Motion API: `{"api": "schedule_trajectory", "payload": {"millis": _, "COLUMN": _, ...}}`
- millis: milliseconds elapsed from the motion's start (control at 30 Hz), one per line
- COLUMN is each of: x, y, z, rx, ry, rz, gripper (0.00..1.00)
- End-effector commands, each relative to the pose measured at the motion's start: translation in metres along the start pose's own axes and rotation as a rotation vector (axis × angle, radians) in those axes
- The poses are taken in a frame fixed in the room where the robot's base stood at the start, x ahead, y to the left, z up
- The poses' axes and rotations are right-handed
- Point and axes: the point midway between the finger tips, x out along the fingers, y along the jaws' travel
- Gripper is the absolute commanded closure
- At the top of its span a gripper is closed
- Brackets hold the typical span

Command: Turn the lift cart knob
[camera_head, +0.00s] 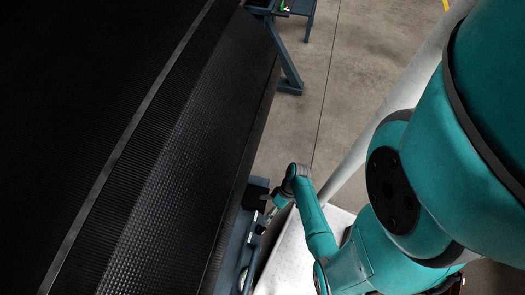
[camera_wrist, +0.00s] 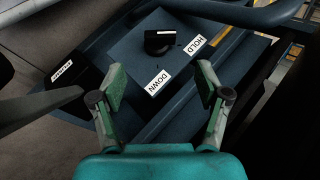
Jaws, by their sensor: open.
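In the wrist view, a black rotary knob (camera_wrist: 159,42) sits on a flat blue panel (camera_wrist: 125,52). A white label reading DOWN (camera_wrist: 158,82) and one reading HOLD (camera_wrist: 195,44) are beside the knob. My gripper (camera_wrist: 158,78) is open and empty, its green-padded fingers spread on either side of the DOWN label, with the knob beyond the fingertips. In the head view, my arm reaches down to the blue cart (camera_head: 238,250) at the lower middle. The knob itself cannot be made out there.
A large black ribbed belt (camera_head: 170,150) fills the left of the head view. A blue metal frame (camera_head: 290,75) stands at the top. Bare concrete floor (camera_head: 370,60) lies right of the belt. In the wrist view, a blue tube (camera_wrist: 235,14) runs beyond the panel, and a black box with a white label (camera_wrist: 62,70) is at left.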

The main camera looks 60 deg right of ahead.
Motion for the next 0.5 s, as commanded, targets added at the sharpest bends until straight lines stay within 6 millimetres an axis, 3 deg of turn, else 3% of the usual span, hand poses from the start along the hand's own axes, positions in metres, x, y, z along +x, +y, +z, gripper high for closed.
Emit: {"api": "schedule_trajectory", "payload": {"millis": 500, "x": 0.083, "y": -0.001, "z": 0.000, "rx": -0.001, "ry": -0.004, "rz": -0.002, "gripper": 0.25}}
